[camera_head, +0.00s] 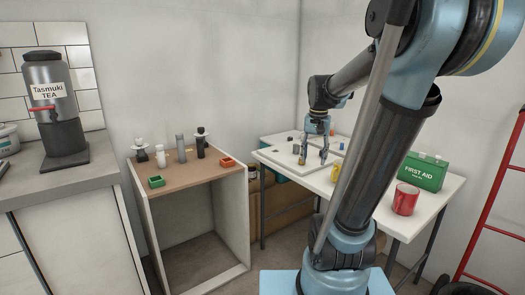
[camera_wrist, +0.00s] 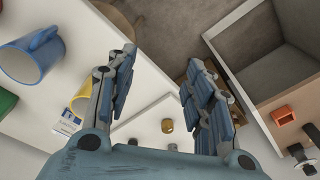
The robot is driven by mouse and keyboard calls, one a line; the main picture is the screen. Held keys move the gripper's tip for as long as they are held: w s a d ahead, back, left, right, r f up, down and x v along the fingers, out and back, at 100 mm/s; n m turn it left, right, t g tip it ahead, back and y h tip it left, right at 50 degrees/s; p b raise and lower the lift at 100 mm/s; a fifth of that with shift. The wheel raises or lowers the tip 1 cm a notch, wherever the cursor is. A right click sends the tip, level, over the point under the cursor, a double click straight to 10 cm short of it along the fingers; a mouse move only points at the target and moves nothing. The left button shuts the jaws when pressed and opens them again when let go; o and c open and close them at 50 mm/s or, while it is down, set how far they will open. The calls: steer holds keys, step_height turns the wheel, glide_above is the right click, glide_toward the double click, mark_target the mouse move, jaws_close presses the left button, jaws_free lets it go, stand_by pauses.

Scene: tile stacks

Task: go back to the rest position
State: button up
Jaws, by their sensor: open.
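My gripper (camera_head: 313,157) hangs over the white table with its fingers pointing down. In the wrist view, my gripper (camera_wrist: 160,85) has its two fingers spread wide apart with nothing held between them. A small brass-coloured round piece (camera_wrist: 167,125) sits on a white board (camera_wrist: 150,122) beyond the gap between the fingers. A small dark piece (camera_wrist: 133,142) lies near it, partly hidden by my gripper's body.
The white table (camera_head: 375,205) holds a red mug (camera_head: 405,199), a green first aid box (camera_head: 423,171) and a yellow mug (camera_head: 336,172). A blue mug (camera_wrist: 32,58) shows in the wrist view. An open cabinet (camera_head: 190,225) with small bottles stands left.

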steer(key=s+f+n, duration=0.2)
steer(key=s+f, duration=0.4)
steer(key=s, duration=0.3)
steer(key=s+f+n+t, duration=0.1)
steer(key=s+f+n, duration=0.1)
steer(key=s+f, duration=0.5)
steer(key=shift+s+f, duration=0.3)
steer(key=shift+s, duration=0.8)
steer(key=shift+w+f, duration=0.2)
steer(key=shift+w, duration=0.2)
